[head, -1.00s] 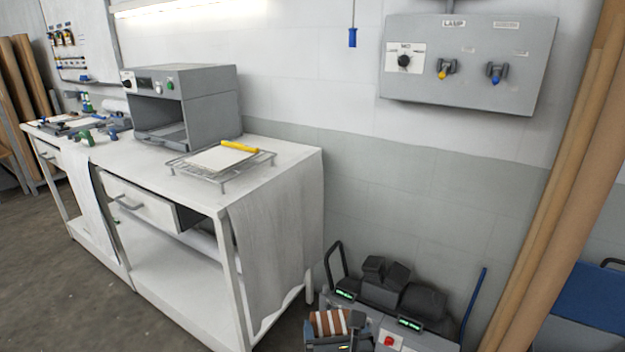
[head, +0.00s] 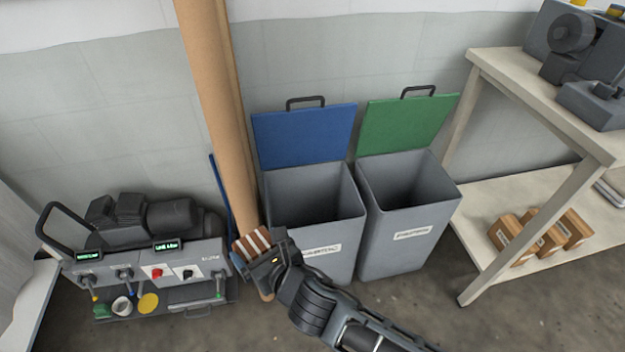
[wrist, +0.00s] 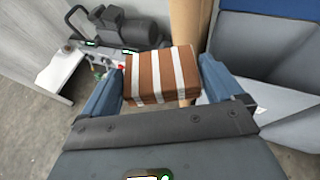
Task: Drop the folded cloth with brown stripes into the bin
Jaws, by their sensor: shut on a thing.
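The folded cloth with brown and white stripes (head: 254,243) is between the fingers of my gripper (head: 258,252). In the wrist view the cloth (wrist: 162,75) fills the gap between the two blue-grey fingers of my gripper (wrist: 160,92). Two grey bins with open lids stand against the wall. The bin with the blue lid (head: 317,218) is just right of my gripper, and the bin with the green lid (head: 405,225) is to its right. Both have front labels too small to read surely. The cloth is left of the blue-lidded bin, not over its opening.
A tall brown tube (head: 215,110) leans on the wall behind the cloth. A grey machine (head: 150,260) with knobs stands at the left. A pale shelf table (head: 545,175) with wooden blocks (head: 532,238) stands at the right. The floor in front of the bins looks clear.

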